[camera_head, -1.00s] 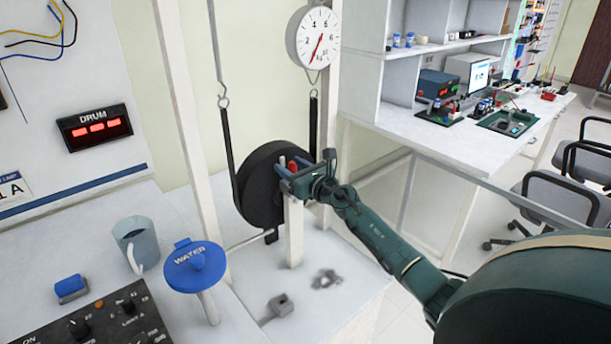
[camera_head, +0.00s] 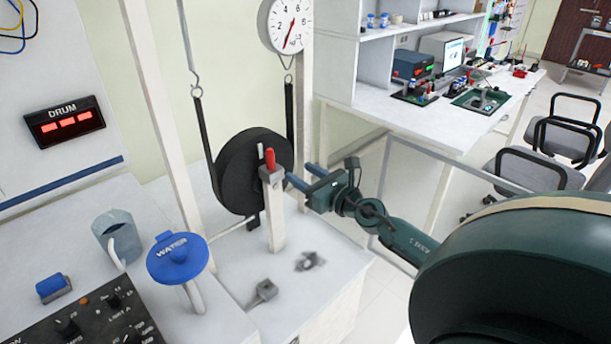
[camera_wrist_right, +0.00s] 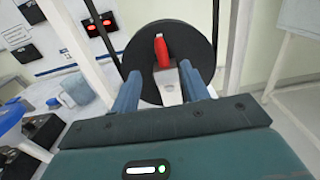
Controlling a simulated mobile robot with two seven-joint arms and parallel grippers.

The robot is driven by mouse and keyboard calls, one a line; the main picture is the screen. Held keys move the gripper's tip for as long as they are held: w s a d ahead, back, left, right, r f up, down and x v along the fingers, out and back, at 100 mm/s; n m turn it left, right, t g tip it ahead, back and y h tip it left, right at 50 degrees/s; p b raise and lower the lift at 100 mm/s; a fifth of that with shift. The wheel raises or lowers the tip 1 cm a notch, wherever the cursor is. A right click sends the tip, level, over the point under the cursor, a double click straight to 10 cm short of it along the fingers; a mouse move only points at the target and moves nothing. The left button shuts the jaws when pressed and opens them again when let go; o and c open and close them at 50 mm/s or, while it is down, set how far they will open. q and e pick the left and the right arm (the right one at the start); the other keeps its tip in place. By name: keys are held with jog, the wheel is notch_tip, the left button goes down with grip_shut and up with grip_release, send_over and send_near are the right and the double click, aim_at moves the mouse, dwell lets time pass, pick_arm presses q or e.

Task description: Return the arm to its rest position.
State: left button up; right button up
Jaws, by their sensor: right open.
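My right gripper (camera_head: 300,175) is open and empty, just right of a red lever (camera_head: 270,160) on top of a white post (camera_head: 275,215). In the right wrist view the two blue fingers (camera_wrist_right: 160,90) point toward the red lever (camera_wrist_right: 161,52), which shows between and beyond their tips. A black drum (camera_head: 236,172) with a belt around it stands behind the post. My right arm comes in from the right. My left gripper is not in view.
A round dial (camera_head: 290,25) hangs above the drum. White frame posts (camera_head: 160,110) stand left of it. A blue WATER wheel (camera_head: 178,258), a grey mug (camera_head: 117,238) and a control panel (camera_head: 95,320) are at lower left. A white bench (camera_head: 420,115) stands behind right.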

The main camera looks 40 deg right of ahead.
dwell(0.6)
jog(key=s+a+f+m+g, duration=0.2)
jog(key=s+a+f+m, duration=0.4)
jog(key=a+m, duration=0.3)
jog(key=s+a+f+m+g+y+p, duration=0.1)
jog(key=s+a+f+m+g, duration=0.2)
jog(key=s+a+m, duration=0.6)
jog(key=s+a+f+m+g+y+p, duration=0.1)
jog(key=s+a+f+m, duration=0.6)
jog(key=m, duration=0.8)
jog(key=shift+s+a+f+m+g, duration=0.4)
jog(key=shift+a+f+g, duration=0.35)
jog(key=shift+a, duration=0.35)
